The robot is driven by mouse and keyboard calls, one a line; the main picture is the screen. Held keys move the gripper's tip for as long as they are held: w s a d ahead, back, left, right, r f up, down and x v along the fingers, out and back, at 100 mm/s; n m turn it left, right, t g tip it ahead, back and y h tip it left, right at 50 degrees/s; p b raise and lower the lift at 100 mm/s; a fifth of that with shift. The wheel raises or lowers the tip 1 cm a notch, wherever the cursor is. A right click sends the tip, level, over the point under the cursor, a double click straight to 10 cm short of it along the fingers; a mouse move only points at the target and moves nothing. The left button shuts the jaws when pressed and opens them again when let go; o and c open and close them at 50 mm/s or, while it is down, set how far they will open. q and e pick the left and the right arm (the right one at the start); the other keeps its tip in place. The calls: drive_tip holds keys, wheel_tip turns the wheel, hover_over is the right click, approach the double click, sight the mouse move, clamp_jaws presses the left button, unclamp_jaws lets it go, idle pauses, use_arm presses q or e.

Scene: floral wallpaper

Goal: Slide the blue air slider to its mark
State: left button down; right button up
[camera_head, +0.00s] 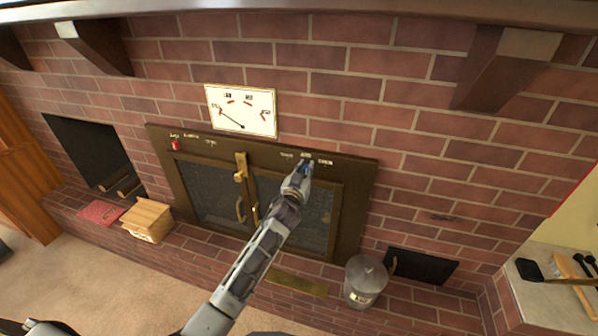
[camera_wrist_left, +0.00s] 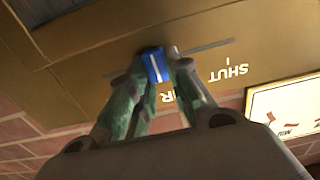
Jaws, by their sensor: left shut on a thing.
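The blue air slider (camera_wrist_left: 155,65) sits on a dark slot in the brass-brown fireplace frame, in the left wrist view. My left gripper (camera_wrist_left: 158,72) is shut on it, one finger on each side. The word SHUT (camera_wrist_left: 229,75) is printed along the slot, and other lettering is partly hidden by a finger. In the head view my left gripper (camera_head: 301,176) reaches the frame's upper right, under small white labels. The label at the right end (camera_head: 325,162) seems to read OPEN. The slider is mostly hidden there. My right gripper is not in view.
A dial gauge (camera_head: 241,110) hangs on the brick above the frame. A red knob (camera_head: 175,145) is at the frame's upper left. Brass door handles (camera_head: 240,208) are left of my arm. A metal bin (camera_head: 366,281) and wooden box (camera_head: 148,219) stand on the hearth.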

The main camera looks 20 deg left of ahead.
sight(326, 165)
use_arm(q)
drive_tip(key=d+b, duration=0.1)
drive_tip(key=d, duration=0.2)
drive_tip(key=shift+d, duration=0.25)
drive_tip(key=d+b, duration=0.1)
drive_tip(key=d, duration=0.1)
drive_tip(key=shift+s+d, duration=0.1)
drive_tip(key=shift+d, duration=0.45)
drive_tip(key=c, duration=1.5)
unclamp_jaws()
drive_tip(key=shift+c, duration=0.2)
drive_tip(key=shift+o, duration=1.1)
drive_tip(key=shift+d, duration=0.15)
drive_tip(key=shift+r, duration=5)
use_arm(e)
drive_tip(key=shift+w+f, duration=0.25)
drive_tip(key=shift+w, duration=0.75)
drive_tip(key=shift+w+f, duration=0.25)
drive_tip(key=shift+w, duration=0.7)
